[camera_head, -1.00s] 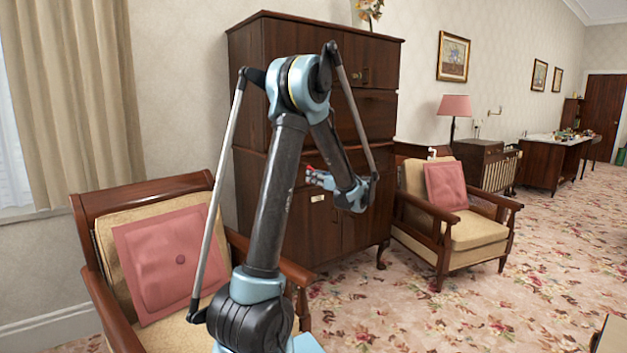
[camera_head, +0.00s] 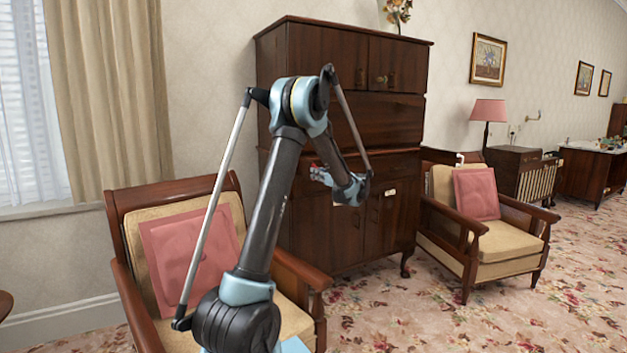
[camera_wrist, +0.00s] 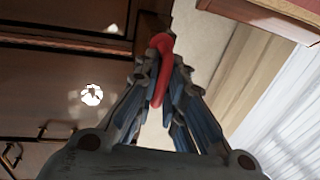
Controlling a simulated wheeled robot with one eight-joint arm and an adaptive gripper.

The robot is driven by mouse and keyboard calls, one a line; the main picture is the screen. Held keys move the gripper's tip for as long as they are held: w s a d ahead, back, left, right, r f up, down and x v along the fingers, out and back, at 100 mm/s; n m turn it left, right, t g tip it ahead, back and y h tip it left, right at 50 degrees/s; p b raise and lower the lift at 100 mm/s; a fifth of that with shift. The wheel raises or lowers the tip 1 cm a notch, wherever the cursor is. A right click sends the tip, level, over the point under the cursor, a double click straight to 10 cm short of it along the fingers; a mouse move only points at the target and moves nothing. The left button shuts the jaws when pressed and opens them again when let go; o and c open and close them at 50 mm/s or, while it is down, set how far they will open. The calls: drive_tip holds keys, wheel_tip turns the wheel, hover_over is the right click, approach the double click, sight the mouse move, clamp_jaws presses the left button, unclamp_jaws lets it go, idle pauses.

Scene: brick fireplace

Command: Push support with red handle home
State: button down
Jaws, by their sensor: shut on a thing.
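A brown wooden piece (camera_wrist: 150,24) shows just beyond the handle and may be the support. In the head view my gripper (camera_head: 318,173) is in front of the dark wooden cabinet (camera_head: 320,235), at middle height, with a bit of red at its tips. The support itself cannot be made out there, and my arm covers part of the cabinet front.
An armchair with a pink cushion (camera_head: 188,250) stands close by my arm at the left. Another armchair (camera_head: 500,240) stands right of the cabinet. A curtain (camera_head: 108,90) and window are at the far left. Patterned carpet (camera_head: 420,320) is clear at the lower right.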

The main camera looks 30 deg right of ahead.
sight(306, 170)
drive_tip(key=w, duration=0.9)
drive_tip(key=shift+w+f, duration=0.15)
drive_tip(key=shift+w, duration=0.2)
drive_tip(key=c, duration=1.7)
unclamp_jaws()
drive_tip(key=shift+a, duration=0.1)
drive_tip(key=shift+s+d, duration=0.15)
drive_tip(key=shift+d, duration=0.3)
